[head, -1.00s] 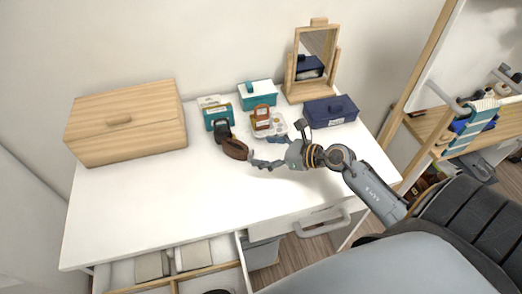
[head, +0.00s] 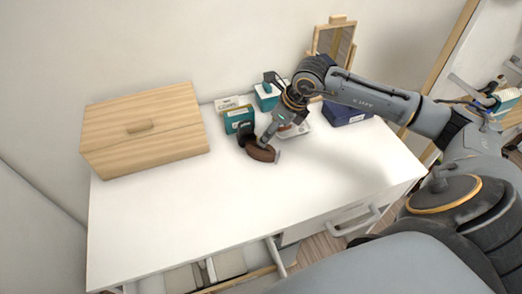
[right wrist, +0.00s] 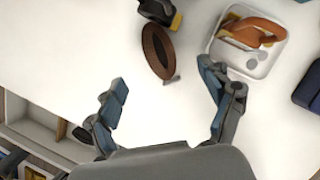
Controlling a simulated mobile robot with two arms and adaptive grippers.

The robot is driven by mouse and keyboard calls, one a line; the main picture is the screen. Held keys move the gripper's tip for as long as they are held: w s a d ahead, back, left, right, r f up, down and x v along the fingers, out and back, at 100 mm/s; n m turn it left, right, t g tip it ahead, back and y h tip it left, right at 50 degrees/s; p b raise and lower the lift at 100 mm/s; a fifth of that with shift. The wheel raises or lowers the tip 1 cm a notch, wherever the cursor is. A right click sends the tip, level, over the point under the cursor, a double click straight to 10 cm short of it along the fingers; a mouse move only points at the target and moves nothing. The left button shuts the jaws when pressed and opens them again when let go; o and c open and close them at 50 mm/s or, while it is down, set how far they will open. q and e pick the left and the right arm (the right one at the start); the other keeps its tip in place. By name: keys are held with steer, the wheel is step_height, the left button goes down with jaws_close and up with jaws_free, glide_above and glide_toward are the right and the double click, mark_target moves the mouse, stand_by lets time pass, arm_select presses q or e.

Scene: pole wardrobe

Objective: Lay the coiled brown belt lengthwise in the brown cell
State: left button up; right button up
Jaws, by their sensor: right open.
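The coiled brown belt (head: 257,152) stands or leans on the white tabletop near its back middle; it shows as an oval ring in the right wrist view (right wrist: 152,58). My right gripper (head: 271,148) is over the belt, pointing down. In the right wrist view its open fingers (right wrist: 163,75) are spread, with the belt ahead of and between the tips; nothing is held. The open drawer (head: 232,262) with divided cells is at the bottom of the head view, cut by the edge. I cannot tell which cell is the brown one. My left gripper is out of view.
A black coiled item (head: 244,131) stands close behind the belt. A clear tray with an orange-brown item (right wrist: 250,32) is to its right. Teal boxes, a navy box (head: 346,113) and a mirror stand at the back; a wooden box (head: 143,128) is left. The front tabletop is clear.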

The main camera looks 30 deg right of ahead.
mark_target(261, 148)
steer(key=x, duration=0.3)
steer(key=shift+w+a+f, duration=0.15)
steer(key=shift+w+f, duration=0.1)
steer(key=shift+f, duration=0.2)
steer(key=shift+f+p, duration=0.35)
steer(key=shift+p, duration=0.05)
steer(key=p+x, duration=0.1)
steer(key=x, duration=0.2)
steer(key=shift+a+f, duration=0.15)
steer(key=shift+f, duration=0.2)
steer(key=shift+w+f, duration=0.2)
steer(key=shift+f, duration=0.15)
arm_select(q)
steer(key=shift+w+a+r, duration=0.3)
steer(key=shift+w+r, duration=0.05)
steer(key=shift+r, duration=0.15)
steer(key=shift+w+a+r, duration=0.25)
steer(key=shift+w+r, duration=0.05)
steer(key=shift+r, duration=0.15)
arm_select(e)
steer(key=shift+c, duration=0.2)
